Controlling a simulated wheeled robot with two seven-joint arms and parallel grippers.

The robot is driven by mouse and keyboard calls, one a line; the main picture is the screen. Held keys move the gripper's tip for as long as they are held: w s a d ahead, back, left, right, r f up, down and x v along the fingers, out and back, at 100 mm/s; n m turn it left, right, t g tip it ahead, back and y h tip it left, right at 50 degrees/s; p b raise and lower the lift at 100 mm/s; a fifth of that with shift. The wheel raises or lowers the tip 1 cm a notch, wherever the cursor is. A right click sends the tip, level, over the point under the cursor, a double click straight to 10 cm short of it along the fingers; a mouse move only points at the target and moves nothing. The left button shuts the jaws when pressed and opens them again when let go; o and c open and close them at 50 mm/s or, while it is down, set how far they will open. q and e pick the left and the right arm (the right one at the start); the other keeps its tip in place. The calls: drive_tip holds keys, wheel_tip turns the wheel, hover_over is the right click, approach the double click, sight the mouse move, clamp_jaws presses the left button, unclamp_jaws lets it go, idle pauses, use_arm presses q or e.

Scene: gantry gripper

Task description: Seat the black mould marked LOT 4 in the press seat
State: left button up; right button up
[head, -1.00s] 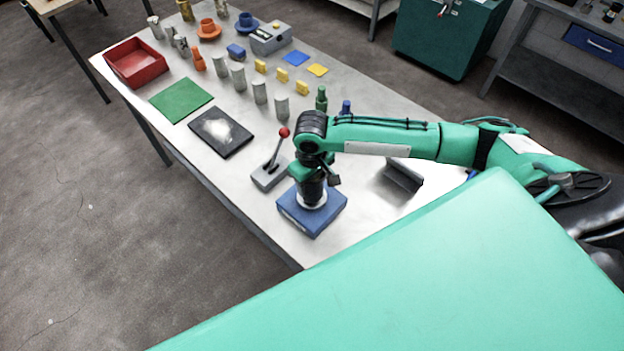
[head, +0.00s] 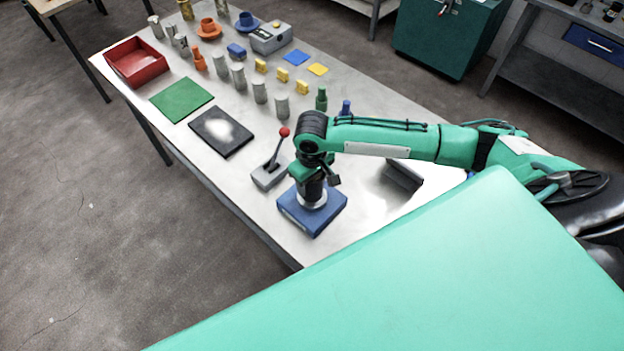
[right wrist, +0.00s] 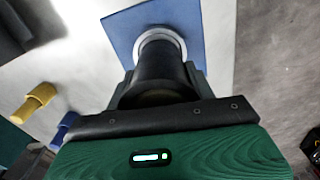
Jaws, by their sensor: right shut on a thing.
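The black mould (head: 313,191) is in my right gripper (head: 312,176), which is shut on it from above. It stands about upright over the blue press seat block (head: 328,213) near the table's front end. A pale ring (head: 309,204) shows around the mould's lower end. In the right wrist view the mould (right wrist: 160,75) is between the fingers and its far end meets the pale ring (right wrist: 163,33) on the blue block (right wrist: 125,25). I cannot tell whether it is fully down in the ring. No LOT marking is readable. My left gripper is not in view.
A grey lever box (head: 268,177) with a red knob stands close left of the press block. A dark angled block (head: 402,177) is to the right. Grey cylinders (head: 260,92), a dark plate (head: 221,132), a green mat (head: 181,99) and a red tray (head: 136,63) lie farther back.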

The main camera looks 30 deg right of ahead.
drive_tip(key=shift+f, duration=1.35)
drive_tip(key=o, duration=1.1)
drive_tip(key=shift+r, duration=0.25)
wheel_tip(320, 180, up, 12)
drive_tip(key=b, duration=0.4)
drive_tip(key=shift+r, duration=0.65)
drive_tip(key=shift+f, duration=0.1)
